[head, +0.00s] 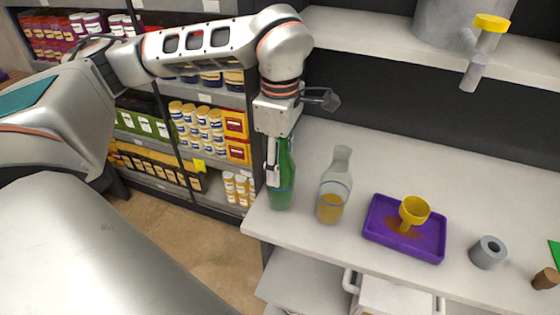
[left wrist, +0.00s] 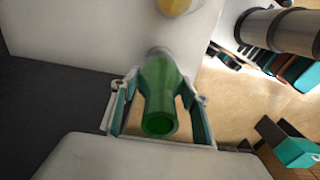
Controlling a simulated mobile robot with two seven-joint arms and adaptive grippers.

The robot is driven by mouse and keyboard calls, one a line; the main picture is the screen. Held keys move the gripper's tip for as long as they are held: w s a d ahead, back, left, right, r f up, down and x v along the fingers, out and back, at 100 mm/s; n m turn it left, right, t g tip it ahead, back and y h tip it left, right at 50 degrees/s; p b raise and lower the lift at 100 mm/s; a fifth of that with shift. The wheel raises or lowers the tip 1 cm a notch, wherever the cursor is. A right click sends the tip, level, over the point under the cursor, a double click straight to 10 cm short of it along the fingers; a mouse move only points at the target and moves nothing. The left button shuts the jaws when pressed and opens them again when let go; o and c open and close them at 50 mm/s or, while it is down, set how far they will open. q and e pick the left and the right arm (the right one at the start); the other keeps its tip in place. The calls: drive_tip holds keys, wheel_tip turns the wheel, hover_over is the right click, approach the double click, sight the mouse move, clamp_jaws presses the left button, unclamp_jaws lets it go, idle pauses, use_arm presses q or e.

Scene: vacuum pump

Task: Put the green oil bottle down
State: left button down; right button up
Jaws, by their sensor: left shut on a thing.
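The green oil bottle (head: 285,187) is upright at the left end of the white counter (head: 300,232). Its base is at or very close to the counter top; I cannot tell whether it touches. My left gripper (head: 273,175) points down and is shut on the bottle's upper part. In the left wrist view the green bottle (left wrist: 160,97) sits between the two fingers of the left gripper (left wrist: 160,112), its open mouth facing the camera. My right gripper is not in view.
A clear bottle with yellow liquid (head: 333,190) stands close to the right. Beyond it are a purple tray (head: 376,228) holding a yellow funnel (head: 412,212), and a grey ring (head: 488,252). The counter's left edge is near. Stocked shelves (head: 190,130) stand behind.

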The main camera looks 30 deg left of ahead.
use_arm(q)
drive_tip(key=shift+f, duration=0.15)
drive_tip(key=c, duration=1.1)
unclamp_jaws()
wheel_tip(320, 180, up, 12)
drive_tip(key=shift+r+b, duration=0.2)
drive_tip(key=shift+b, duration=0.15)
